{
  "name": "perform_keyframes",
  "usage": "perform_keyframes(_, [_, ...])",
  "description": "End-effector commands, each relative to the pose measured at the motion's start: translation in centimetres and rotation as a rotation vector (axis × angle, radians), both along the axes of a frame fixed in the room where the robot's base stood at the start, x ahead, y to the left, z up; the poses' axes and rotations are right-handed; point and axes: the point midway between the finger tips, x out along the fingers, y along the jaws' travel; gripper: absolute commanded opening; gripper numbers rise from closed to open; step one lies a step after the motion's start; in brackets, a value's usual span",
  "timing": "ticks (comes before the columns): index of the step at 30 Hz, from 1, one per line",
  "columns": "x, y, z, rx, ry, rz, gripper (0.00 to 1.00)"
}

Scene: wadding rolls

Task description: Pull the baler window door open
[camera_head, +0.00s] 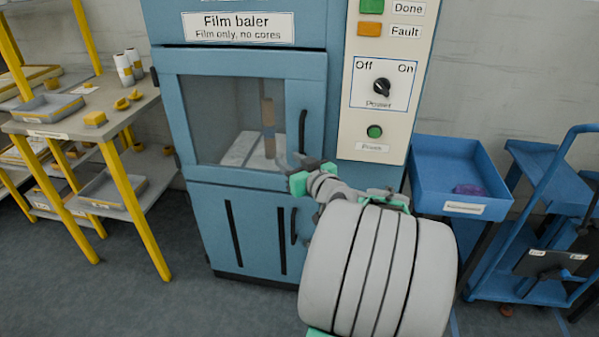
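The blue film baler (240,215) stands in the middle of the view. Its window door (308,90) has a blue frame around a clear pane and looks closed. A dark vertical handle (303,131) is on the door's right side. My gripper (298,172) is in front of the door's lower right corner, just below the handle. It looks apart from the handle, but the depth gap is hard to judge. Its fingers are small and partly hidden by my wrist, so I cannot tell their opening. Through the pane show a brown upright tube (268,118) and a pale flat stack (247,150).
A control panel (382,130) with a power knob is right of the door. A blue tray (462,178) holding a purple item and a blue trolley (540,215) stand right. A yellow-legged shelf (118,205) stands left. The floor front left is clear. My arm hides the baler's lower right.

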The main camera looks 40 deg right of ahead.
Motion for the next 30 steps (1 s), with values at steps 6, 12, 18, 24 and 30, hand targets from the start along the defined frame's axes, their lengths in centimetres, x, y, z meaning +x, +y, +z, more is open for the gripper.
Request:
perform_keyframes(6, [-2.2,-5.7,0.5,-0.029,-0.158,-0.12,0.36])
perform_keyframes(12, [1.3,-6.4,0.7,-0.026,-0.155,-0.115,0.36])
perform_keyframes(18, [4.3,-7.3,0.7,-0.028,-0.155,-0.117,0.36])
perform_keyframes(24, [5.0,-7.5,0.7,-0.028,-0.155,-0.119,0.36])
perform_keyframes(30, [4.9,-7.5,0.7,-0.028,-0.155,-0.119,0.29])
